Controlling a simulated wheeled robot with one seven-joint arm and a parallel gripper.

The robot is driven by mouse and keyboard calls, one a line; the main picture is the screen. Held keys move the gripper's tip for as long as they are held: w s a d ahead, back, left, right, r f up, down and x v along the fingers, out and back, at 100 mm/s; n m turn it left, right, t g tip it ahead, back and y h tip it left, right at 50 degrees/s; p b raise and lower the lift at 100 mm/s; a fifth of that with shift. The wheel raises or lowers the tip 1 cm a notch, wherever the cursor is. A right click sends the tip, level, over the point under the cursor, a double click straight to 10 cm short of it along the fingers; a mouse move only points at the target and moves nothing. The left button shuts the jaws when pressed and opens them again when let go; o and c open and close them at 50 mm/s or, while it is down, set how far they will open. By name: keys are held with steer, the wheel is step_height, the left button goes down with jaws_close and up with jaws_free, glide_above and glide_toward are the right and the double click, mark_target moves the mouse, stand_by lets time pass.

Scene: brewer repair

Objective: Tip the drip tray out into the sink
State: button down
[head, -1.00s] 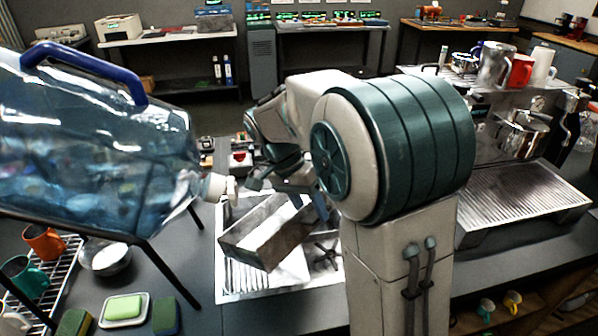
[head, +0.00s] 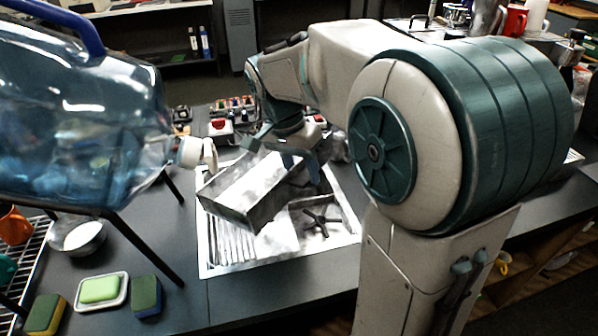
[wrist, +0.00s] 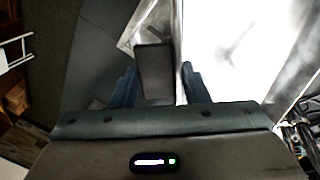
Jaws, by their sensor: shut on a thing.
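The drip tray (head: 245,190) is a grey metal box-shaped trough in the middle of the head view. It is held tilted above the sink (head: 335,235), over the ribbed drainboard side and the edge of the basin. My gripper (head: 290,160) is at the tray's far right end, partly hidden behind my arm. In the wrist view my gripper (wrist: 158,85) is shut on a dark tab of the tray, with bright tray metal (wrist: 235,35) beyond it. I cannot tell whether liquid is in the tray.
A large blue water bottle (head: 75,130) on a black stand is close on the left, its spout near the tray. A green sponge in a dish (head: 100,289), two other sponges and a bowl (head: 80,236) sit at front left. Small parts crowd the counter behind the sink.

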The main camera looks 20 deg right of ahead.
steer(key=shift+t+y, duration=0.8)
steer(key=shift+t, duration=0.1)
steer(key=shift+s+d+f+b, duration=0.2)
steer(key=shift+f+b, duration=0.45)
steer(key=shift+b, duration=0.35)
steer(key=shift+s+d+f+b, duration=0.1)
steer(key=shift+s+f+b, duration=0.05)
steer(key=shift+f+b, duration=0.7)
steer(key=shift+s+d+f+b, duration=0.2)
steer(key=shift+f+b, duration=0.3)
steer(key=shift+b, duration=0.6)
